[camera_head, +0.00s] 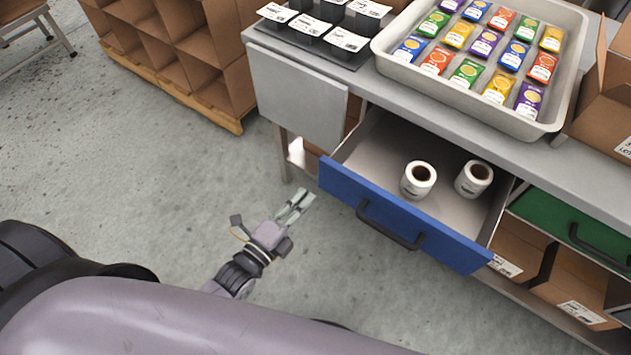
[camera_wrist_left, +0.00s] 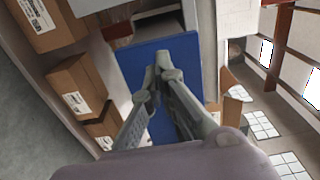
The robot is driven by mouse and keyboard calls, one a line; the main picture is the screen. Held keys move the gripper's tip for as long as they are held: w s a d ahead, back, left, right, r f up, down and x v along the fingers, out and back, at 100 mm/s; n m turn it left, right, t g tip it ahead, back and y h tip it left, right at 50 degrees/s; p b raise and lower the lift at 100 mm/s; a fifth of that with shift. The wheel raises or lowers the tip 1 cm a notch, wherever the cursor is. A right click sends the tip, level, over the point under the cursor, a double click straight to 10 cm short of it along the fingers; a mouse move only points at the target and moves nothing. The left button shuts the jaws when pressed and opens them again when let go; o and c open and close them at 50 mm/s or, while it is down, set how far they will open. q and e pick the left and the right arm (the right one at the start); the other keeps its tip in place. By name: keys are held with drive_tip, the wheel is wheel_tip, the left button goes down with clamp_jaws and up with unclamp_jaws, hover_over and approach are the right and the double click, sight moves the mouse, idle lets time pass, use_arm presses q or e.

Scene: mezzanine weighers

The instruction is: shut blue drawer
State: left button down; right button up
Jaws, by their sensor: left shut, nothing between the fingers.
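The blue drawer (camera_head: 345,191) stands pulled out from under the grey workbench, with a dark bar handle (camera_head: 388,226) on its front. Two white label rolls stand inside it, a left one (camera_head: 418,179) and a right one (camera_head: 473,178). My left gripper (camera_head: 304,197) is in front of the bench, just left of the drawer front, shut and empty. In the left wrist view the shut fingertips (camera_wrist_left: 165,65) overlap the blue drawer front (camera_wrist_left: 150,60). I cannot tell whether they touch it. My right gripper is not in view.
A metal tray (camera_head: 553,124) of colourful packets stands on the bench top, beside a black holder with white cards (camera_head: 325,45). A green drawer (camera_head: 560,221) is at the right. Cardboard boxes (camera_head: 519,243) sit below. The floor (camera_head: 150,180) at left is clear.

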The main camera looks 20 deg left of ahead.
sight(323, 176)
use_arm(q)
drive_tip(key=x, duration=0.5)
drive_tip(key=shift+w+d, duration=0.1)
drive_tip(key=shift+w, duration=0.05)
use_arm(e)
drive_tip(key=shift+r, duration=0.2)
